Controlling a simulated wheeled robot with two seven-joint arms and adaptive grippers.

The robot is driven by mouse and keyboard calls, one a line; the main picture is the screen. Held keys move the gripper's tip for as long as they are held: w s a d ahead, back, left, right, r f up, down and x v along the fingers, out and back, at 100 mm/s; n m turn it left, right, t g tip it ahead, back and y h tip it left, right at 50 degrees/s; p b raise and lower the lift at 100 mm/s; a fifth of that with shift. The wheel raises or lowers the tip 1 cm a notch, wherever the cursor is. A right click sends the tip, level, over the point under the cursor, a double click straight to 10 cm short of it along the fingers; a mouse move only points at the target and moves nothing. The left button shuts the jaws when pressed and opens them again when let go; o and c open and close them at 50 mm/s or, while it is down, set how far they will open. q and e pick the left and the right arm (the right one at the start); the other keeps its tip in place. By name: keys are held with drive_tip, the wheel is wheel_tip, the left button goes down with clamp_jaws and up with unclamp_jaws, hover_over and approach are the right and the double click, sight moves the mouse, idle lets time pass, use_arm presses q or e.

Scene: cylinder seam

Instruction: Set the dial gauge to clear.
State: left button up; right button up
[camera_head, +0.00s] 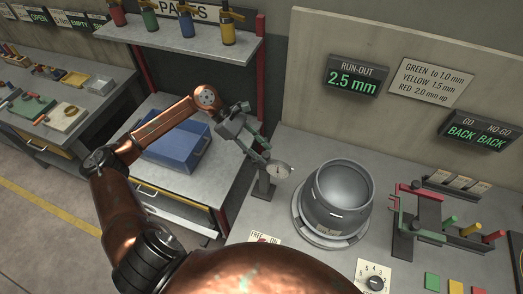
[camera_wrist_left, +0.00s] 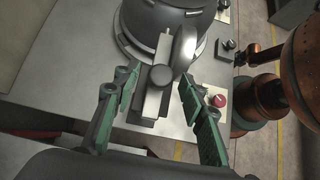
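The dial gauge (camera_head: 278,170) has a round pale face and sits on a dark upright stand (camera_head: 263,186), left of the grey cylinder (camera_head: 343,190). Its needle is too small to read. My left gripper (camera_head: 260,147) is just behind and above the gauge. In the left wrist view its two green-padded fingers (camera_wrist_left: 160,82) are apart, with the grey gauge stand (camera_wrist_left: 152,103) showing in the gap. I see no finger closed on it. The run-out display (camera_head: 353,77) reads 2.5 mm in green. My right gripper is not visible.
The cylinder rests on a round base (camera_head: 306,228). A blue bin (camera_head: 172,150) is on the left bench. A red knob (camera_wrist_left: 218,101) is near the gauge stand. A sign (camera_head: 431,82) lists colour limits.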

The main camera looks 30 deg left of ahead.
use_arm(q)
drive_tip(key=v, duration=1.2)
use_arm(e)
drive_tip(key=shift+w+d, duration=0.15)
use_arm(q)
drive_tip(key=shift+s, duration=0.1)
